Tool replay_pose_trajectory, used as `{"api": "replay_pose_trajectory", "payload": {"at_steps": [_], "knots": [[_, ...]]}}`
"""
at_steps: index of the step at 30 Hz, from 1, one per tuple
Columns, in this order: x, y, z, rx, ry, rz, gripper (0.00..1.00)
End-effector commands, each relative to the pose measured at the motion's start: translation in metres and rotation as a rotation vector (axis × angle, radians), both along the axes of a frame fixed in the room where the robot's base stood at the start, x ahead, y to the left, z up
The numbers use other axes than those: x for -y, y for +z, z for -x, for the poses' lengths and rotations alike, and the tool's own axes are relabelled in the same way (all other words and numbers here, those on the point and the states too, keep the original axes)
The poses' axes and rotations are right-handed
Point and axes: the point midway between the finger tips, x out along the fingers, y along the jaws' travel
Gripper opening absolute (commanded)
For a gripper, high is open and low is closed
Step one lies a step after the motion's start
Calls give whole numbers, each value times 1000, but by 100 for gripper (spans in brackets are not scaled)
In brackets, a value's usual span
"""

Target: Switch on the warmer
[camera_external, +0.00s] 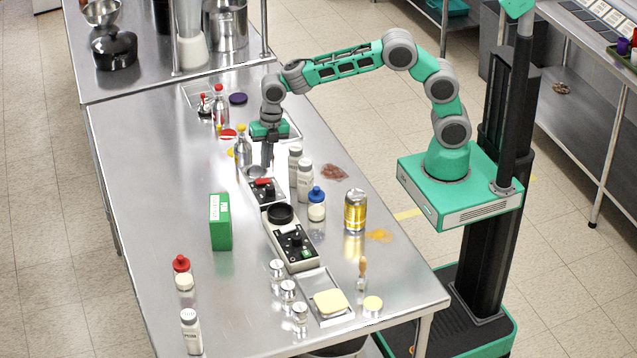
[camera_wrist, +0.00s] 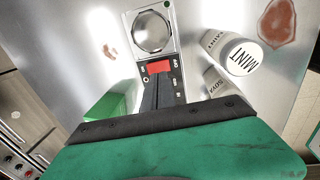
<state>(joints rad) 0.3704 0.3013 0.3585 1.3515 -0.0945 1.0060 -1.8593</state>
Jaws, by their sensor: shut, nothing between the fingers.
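A small unit with a round silver plate (camera_wrist: 153,31) and a red switch (camera_wrist: 158,67), marked ON and OFF, lies below my gripper; I take it to be the warmer. Its red switch (camera_external: 263,182) also shows in the external view, on a dark panel. My gripper (camera_external: 267,166) points down over this unit, with its fingers closed together and empty. In the wrist view, the fingertips (camera_wrist: 158,82) appear just below the red switch and cover part of the panel. I cannot tell whether they touch it.
White shaker bottles (camera_external: 304,180) stand close right of the unit. A device with a black round plate (camera_external: 280,213) and a knob panel (camera_external: 293,246) sits in front. A green box (camera_external: 221,222) stands front left. A silver bottle (camera_external: 243,148) is close on the left.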

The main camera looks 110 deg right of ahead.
Motion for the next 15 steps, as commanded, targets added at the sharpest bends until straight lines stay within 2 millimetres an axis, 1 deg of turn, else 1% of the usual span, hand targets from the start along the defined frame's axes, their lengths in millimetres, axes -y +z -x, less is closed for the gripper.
{"api": "replay_pose_trajectory", "payload": {"at_steps": [6, 9, 12, 15], "knots": [[1, 51, 6, 8, 0, 3, 0], [1, 70, 9, 7, -1, 3, 0], [1, 83, 10, 5, 0, 2, 0], [1, 89, 12, 4, 0, 2, 0]]}}
